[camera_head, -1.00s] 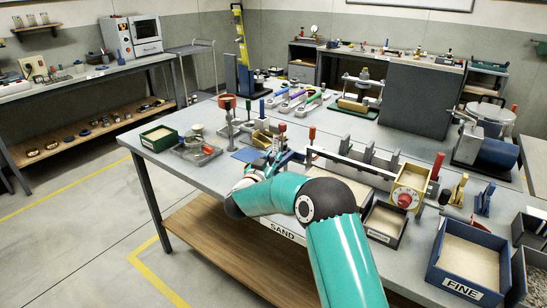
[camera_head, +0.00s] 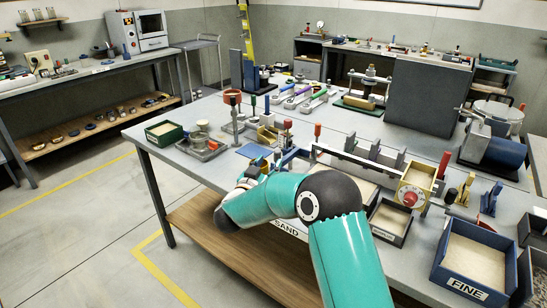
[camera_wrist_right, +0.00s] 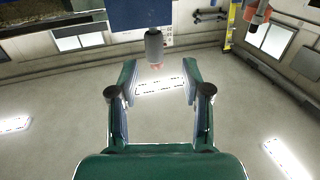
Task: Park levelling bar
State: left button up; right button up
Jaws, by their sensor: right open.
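A long pale bar (camera_head: 360,166) with several upright grey blocks beside it lies across the front of the bench, above a sand-filled box. I cannot tell whether this is the levelling bar. My right gripper (camera_head: 258,168) is at the bench's front edge, left of this bar and near a small blue plate (camera_head: 254,151). In the wrist view the right gripper (camera_wrist_right: 158,78) is open, its fingers well apart with nothing between them. A grey cylinder with a pinkish tip (camera_wrist_right: 154,46) shows beyond the fingers. My left gripper is not in view.
A yellow box with a red knob (camera_head: 414,190) stands at the bar's right end. A blue bin marked FINE (camera_head: 447,271) is at the right. A grey tray (camera_head: 204,151), a green box (camera_head: 165,133) and several upright rods crowd the left. The aisle left is clear.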

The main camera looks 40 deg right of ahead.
jog(key=v, duration=0.5)
jog(key=shift+s+a, duration=0.15)
jog(key=shift+a, duration=0.2)
